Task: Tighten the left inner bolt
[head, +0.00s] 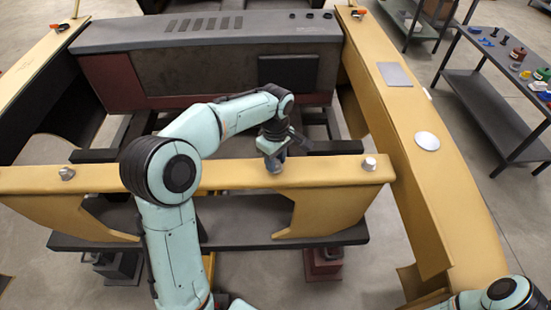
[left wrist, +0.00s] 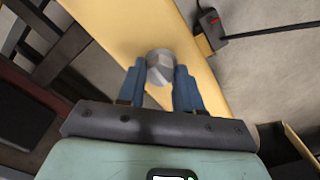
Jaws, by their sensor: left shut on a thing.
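A yellow crossbeam (head: 225,176) runs across the head view. My left gripper (head: 274,162) reaches down onto it, right of the middle. In the left wrist view, the blue fingers of my left gripper (left wrist: 160,78) stand on either side of a silver hexagonal bolt head (left wrist: 159,62) and are shut on it. In the head view the gripper mostly hides this bolt. Other silver bolts sit near the beam's left end (head: 66,173) and right end (head: 369,163). My left arm covers part of the beam, so a bolt there could be hidden. My right gripper is out of view.
Long yellow side rails (head: 405,130) flank the beam. A dark machine housing (head: 205,60) stands behind it. A round white disc (head: 427,141) and a grey plate (head: 395,74) lie on the right rail. A dark shelf table (head: 480,92) with small items stands at far right.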

